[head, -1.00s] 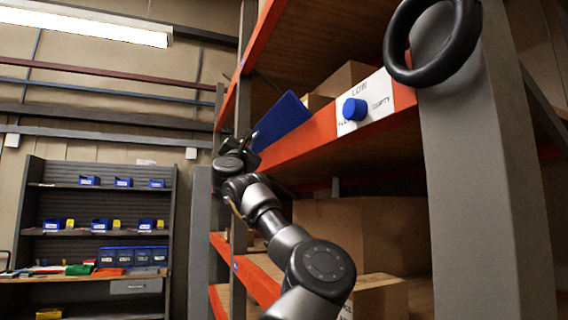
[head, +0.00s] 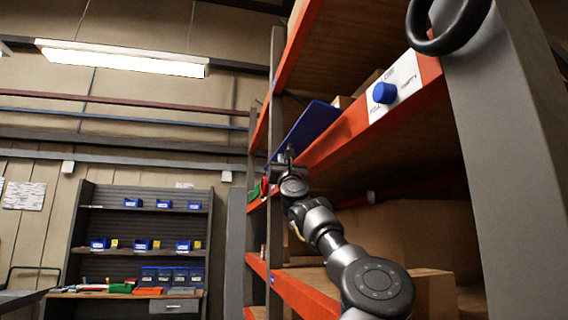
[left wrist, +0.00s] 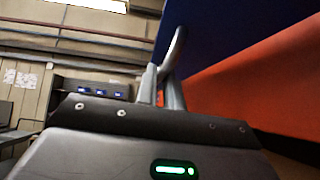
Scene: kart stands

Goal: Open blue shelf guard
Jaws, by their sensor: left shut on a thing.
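The blue shelf guard (head: 308,129) is a flat blue panel, tilted, standing at the edge of the orange shelf beam (head: 345,138). It also fills the upper right of the left wrist view (left wrist: 225,28). My left gripper (head: 289,158) is at the guard's lower left end. In the left wrist view the fingers (left wrist: 162,85) are close together on a curved grey handle (left wrist: 176,48) at the guard. The exact contact is partly hidden in the head view. My right gripper is in neither view.
A white label plate with a blue knob (head: 384,93) sits on the beam to the right. A black ring (head: 447,42) hangs by the grey post (head: 500,150). Cardboard boxes (head: 415,235) fill the lower shelf. A workbench shelf with blue bins (head: 140,245) stands at the back left.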

